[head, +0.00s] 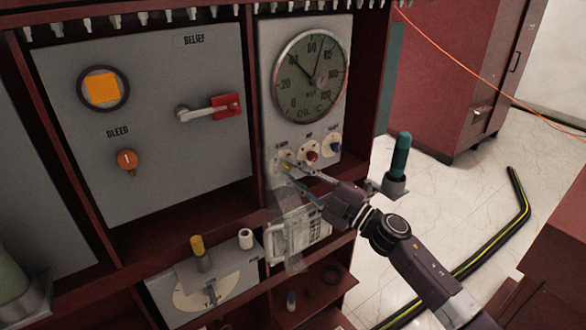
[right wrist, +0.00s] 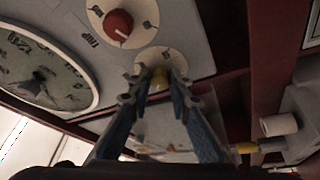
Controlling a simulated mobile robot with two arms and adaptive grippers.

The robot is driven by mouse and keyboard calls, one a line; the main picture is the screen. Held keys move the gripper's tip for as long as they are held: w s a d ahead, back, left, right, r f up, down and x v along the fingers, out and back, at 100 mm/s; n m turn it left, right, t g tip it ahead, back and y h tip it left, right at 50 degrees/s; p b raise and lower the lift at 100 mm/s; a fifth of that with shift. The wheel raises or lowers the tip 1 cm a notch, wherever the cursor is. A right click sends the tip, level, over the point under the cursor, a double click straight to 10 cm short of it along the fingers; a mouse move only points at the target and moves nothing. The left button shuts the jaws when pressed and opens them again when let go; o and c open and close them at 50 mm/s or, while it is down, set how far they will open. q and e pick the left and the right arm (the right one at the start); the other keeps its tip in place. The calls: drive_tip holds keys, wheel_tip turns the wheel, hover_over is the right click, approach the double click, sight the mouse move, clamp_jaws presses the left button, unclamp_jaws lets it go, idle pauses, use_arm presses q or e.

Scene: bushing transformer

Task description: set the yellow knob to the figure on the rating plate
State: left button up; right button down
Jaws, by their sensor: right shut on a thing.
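The yellow knob (head: 285,160) sits on a pale round dial at the lower left of the gauge panel, left of a red and a blue knob. In the right wrist view the yellow knob (right wrist: 160,76) is between my right gripper's fingertips (right wrist: 157,88). My right gripper (head: 287,169) is shut on it and partly hides it in the head view. The direction of its pointer cannot be made out. A white plate with print (head: 306,234), perhaps the rating plate, is below, partly behind a translucent sheet; its figures are too small to read. My left gripper is not in view.
The oil gauge (head: 310,76) is above the knobs. A red knob (head: 311,156) and a blue knob (head: 336,147) sit close by on the right. A green-topped post (head: 400,158) stands right of the gripper.

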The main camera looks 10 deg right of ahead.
drive_tip(key=n, duration=0.1)
drive_tip(key=n+g+p, duration=0.1)
drive_tip(key=n+p, duration=0.1)
drive_tip(key=n, duration=0.1)
drive_tip(key=shift+d+r+g, duration=0.1)
drive_tip(key=shift+r+g, duration=0.15)
drive_tip(key=shift+g, duration=0.05)
drive_tip(key=shift+n+g+p, duration=0.4)
drive_tip(key=shift+n+p, duration=0.05)
drive_tip(key=shift+n, duration=0.25)
drive_tip(key=shift+f+n, duration=0.1)
drive_tip(key=shift+n, duration=0.2)
drive_tip(key=c, duration=1.8)
unclamp_jaws()
drive_tip(key=shift+o, duration=0.2)
drive_tip(key=r+v, duration=0.1)
drive_tip(key=v, duration=1.1)
drive_tip(key=shift+f, duration=0.35)
